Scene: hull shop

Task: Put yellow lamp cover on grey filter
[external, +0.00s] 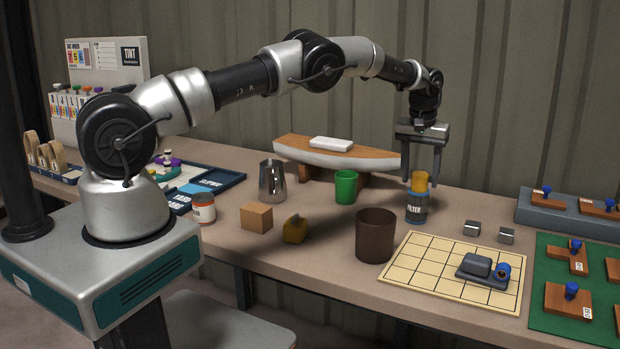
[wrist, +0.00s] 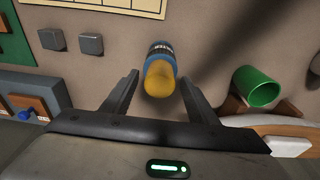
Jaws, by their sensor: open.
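The grey filter (external: 416,210) is a small can with a blue band and a "FILTER" label, standing upright on the bench right of centre. The yellow lamp cover (external: 419,182) sits on top of it, appearing to touch its top. In the wrist view the yellow lamp cover (wrist: 160,80) is nearest, with the filter (wrist: 161,50) behind and partly hidden by it. My gripper (external: 422,178) is open above the filter, its fingers on either side of the cover. In the wrist view gaps show between my gripper (wrist: 160,84) and the cover on both sides.
A green cup (external: 346,187) and a boat hull model (external: 335,155) stand to the left. A brown cup (external: 375,236) is in front. Two metal cubes (external: 472,228) and a gridded board (external: 425,268) lie to the right. A yellow-and-dark block (external: 295,229) lies farther left.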

